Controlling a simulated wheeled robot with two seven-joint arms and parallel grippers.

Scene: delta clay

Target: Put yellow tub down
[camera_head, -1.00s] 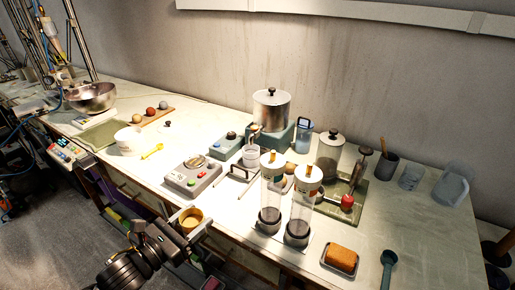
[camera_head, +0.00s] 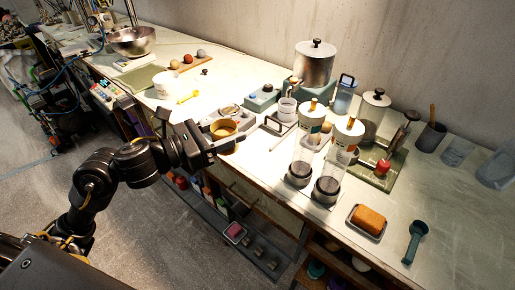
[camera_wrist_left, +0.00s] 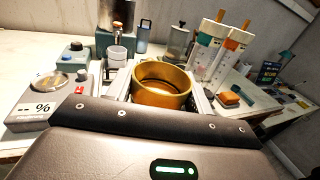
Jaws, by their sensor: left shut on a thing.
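The yellow tub (camera_head: 223,129) is a small round open-topped pot, upright in my left gripper (camera_head: 220,137) at the front edge of the bench. In the left wrist view the tub (camera_wrist_left: 161,85) sits between the two fingers, and its empty-looking inside shows. My left gripper is shut on it. The tub is in front of the grey scale box, partly covering it in the head view. I cannot tell whether its base touches the bench. My right gripper is not in view.
The grey box with a dial and buttons (camera_wrist_left: 43,97) is left of the tub. Two clear cylinders (camera_head: 302,160) stand to the right, with an orange sponge on a tray (camera_head: 367,220) beyond. A white tub (camera_head: 166,84) is further left.

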